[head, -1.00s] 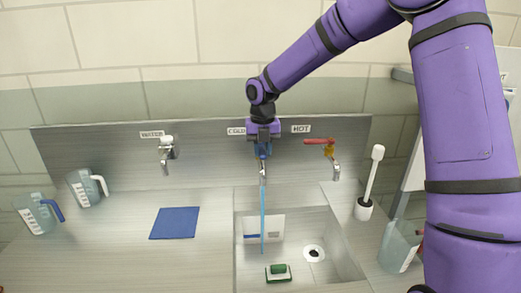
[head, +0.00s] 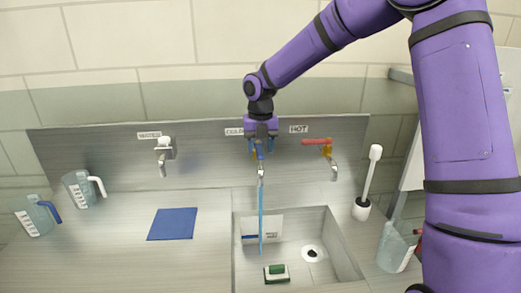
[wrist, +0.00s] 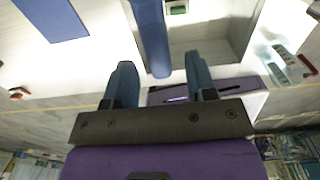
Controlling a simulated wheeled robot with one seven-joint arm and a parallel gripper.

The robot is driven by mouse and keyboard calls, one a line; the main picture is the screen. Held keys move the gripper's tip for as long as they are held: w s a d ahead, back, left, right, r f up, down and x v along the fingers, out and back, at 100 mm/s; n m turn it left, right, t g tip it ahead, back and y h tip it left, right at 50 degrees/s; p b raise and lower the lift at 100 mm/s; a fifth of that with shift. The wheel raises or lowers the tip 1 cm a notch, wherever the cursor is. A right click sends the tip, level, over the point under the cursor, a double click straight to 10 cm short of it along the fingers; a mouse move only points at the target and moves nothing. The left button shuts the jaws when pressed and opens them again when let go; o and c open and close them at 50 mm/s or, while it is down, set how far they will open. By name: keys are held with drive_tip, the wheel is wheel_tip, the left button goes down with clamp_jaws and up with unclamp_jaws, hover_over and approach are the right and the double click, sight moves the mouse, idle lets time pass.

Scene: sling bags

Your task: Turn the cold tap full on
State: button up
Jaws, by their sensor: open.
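The cold tap (head: 261,168) sits in the middle of the steel back panel, under a label partly hidden by my gripper. A blue stream of water (head: 262,215) runs from its spout into the sink (head: 300,222). Its blue lever (head: 259,150) points outward, toward the viewer. My gripper (head: 262,148) is at the tap with its fingers open, one on each side of the lever.
The hot tap (head: 333,165) with its red lever is close on the right. The water tap (head: 163,155) is on the left. Two jugs (head: 80,188) (head: 35,216), a blue mat (head: 173,223), a brush (head: 369,180), a green sponge (head: 276,273) and another jug (head: 396,248) stand around.

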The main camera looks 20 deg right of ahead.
sight(261, 153)
wheel_tip(261, 153, up, 10)
drive_tip(key=shift+f, duration=0.15)
idle(0.4)
drive_tip(key=s+d+r+m+t+h, duration=0.15)
drive_tip(key=s+r+m, duration=0.25)
drive_tip(key=s+m, duration=0.55)
drive_tip(key=s+d+r+m+t, duration=0.1)
drive_tip(key=s+d+r+m, duration=0.25)
drive_tip(key=s+m, duration=0.55)
drive_tip(key=s+d+m+t, duration=0.1)
drive_tip(key=s+d+m, duration=0.1)
drive_tip(key=s+m, duration=0.5)
drive_tip(key=s+d+f+m+t+y, duration=0.1)
drive_tip(key=s+d+m+t, duration=0.1)
drive_tip(key=s+m, duration=0.6)
drive_tip(key=s, duration=0.2)
drive_tip(key=shift+s+f, duration=0.3)
drive_tip(key=shift+s, duration=0.1)
